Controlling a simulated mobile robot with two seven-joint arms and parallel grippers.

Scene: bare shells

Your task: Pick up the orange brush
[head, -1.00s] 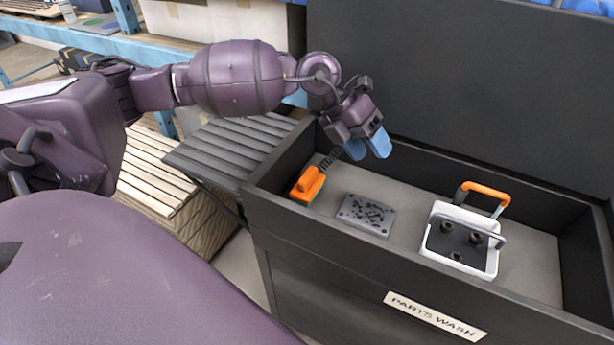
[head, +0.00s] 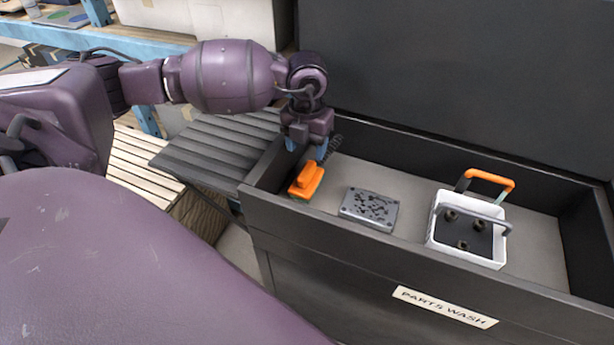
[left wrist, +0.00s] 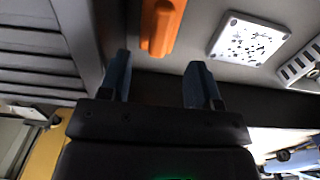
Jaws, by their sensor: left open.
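The orange brush (head: 306,181) lies at the left end of the dark parts-wash basin, near its left wall. In the left wrist view the brush (left wrist: 162,25) shows ahead of my fingers, in line with the gap between them. My left gripper (head: 307,148) is over the basin, just behind and above the brush. Its blue fingers point down and are apart, with no object seen between them. In the left wrist view both fingers of the left gripper (left wrist: 160,82) are spread. My right gripper is not in view.
A grey perforated plate (head: 369,208) lies right of the brush. Farther right stands a white basket (head: 466,259) with dark parts and an orange handle. The basin's front wall (head: 330,232) and tall back panel (head: 440,90) bound it. A slatted grey shelf (head: 215,148) adjoins its left side.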

